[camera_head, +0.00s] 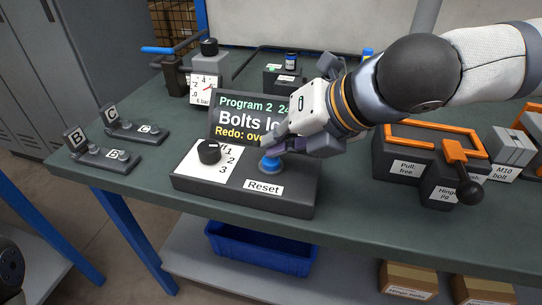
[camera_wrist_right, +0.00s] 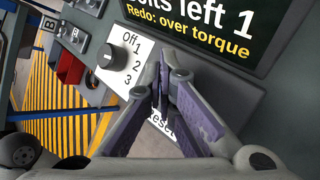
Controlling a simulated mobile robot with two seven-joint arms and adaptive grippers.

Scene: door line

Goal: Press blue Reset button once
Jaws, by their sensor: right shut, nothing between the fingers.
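The blue Reset button (camera_head: 270,164) sits on a dark control box (camera_head: 240,194), above a white "Reset" label (camera_head: 263,187). My right gripper (camera_head: 269,147) is shut and empty, fingers pointing down at the button from above and behind. Its fingertips overlap the button's upper edge in the head view; I cannot tell if they touch. In the right wrist view the shut fingertips (camera_wrist_right: 161,88) hide the button, and the Reset label (camera_wrist_right: 162,125) shows partly between the fingers.
A black selector knob (camera_head: 209,151) marked Off, 1, 2, 3 stands left of the button. A screen (camera_head: 238,119) behind reads "Bolts left 1" and "Redo: over torque". An orange-handled hinge jig (camera_head: 440,185) stands right.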

